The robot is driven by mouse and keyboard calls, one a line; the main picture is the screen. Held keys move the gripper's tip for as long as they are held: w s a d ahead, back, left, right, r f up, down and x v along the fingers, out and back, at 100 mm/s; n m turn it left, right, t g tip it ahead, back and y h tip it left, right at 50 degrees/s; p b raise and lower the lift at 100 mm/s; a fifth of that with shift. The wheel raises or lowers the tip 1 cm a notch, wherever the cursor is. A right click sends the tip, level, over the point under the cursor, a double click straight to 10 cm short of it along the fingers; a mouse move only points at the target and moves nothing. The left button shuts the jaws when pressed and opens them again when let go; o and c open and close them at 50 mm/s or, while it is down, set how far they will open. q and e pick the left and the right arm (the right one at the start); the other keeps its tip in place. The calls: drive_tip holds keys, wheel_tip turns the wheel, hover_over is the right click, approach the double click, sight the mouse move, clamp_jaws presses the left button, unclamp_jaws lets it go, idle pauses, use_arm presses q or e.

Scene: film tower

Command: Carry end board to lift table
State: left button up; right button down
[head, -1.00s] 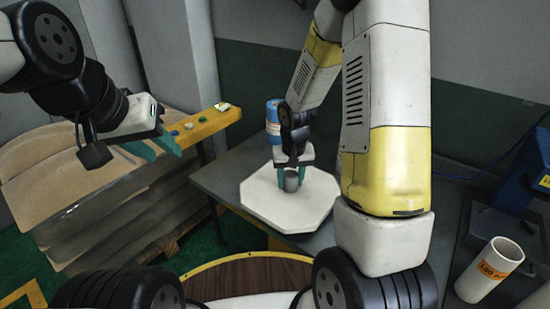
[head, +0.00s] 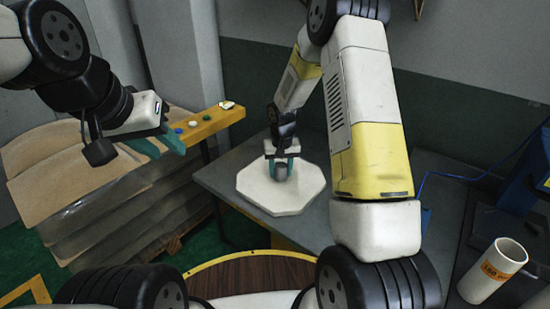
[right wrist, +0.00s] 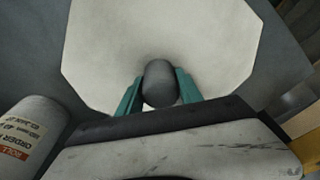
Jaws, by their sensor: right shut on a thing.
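The end board is a white eight-sided plate (head: 262,199) with a grey knob (head: 280,173) at its middle. It lies flat over the dark grey table (head: 228,165); I cannot tell whether it touches. My right gripper (head: 281,165) points down and its teal fingers are shut on the knob. In the right wrist view the fingers stand on both sides of the knob (right wrist: 160,84), with the board (right wrist: 110,50) beyond. My left gripper (head: 158,145) is open and empty, to the left, in front of the brown stack. I cannot tell which surface is the lift table.
A yellow beam with coloured buttons (head: 205,124) stands by a wrapped brown stack (head: 95,215) at left. A white tube with an orange label (head: 492,272) and blue equipment (head: 520,178) are at right. A labelled cylinder (right wrist: 32,135) shows in the right wrist view.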

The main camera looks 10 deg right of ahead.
drive_tip(key=c, duration=0.8)
unclamp_jaws()
drive_tip(key=shift+f, duration=0.15)
drive_tip(key=r, duration=0.4)
drive_tip(key=s+r, duration=0.1)
drive_tip(key=r, duration=0.7)
drive_tip(key=shift+s, duration=0.4)
drive_tip(key=s+d+r+t, duration=0.1)
drive_tip(key=s+d+r, duration=0.1)
drive_tip(key=s+r, duration=0.6)
drive_tip(key=s+r+t+y, duration=0.1)
drive_tip(key=s+r, duration=0.4)
drive_tip(key=s, duration=0.4)
drive_tip(key=s+r+t+y, duration=0.1)
drive_tip(key=s+r+t, duration=0.1)
drive_tip(key=s+r, duration=0.4)
drive_tip(key=s+d, duration=0.1)
drive_tip(key=s, duration=0.2)
drive_tip(key=shift+s+n, duration=0.3)
drive_tip(key=shift+s, duration=0.1)
drive_tip(key=shift+r, duration=0.15)
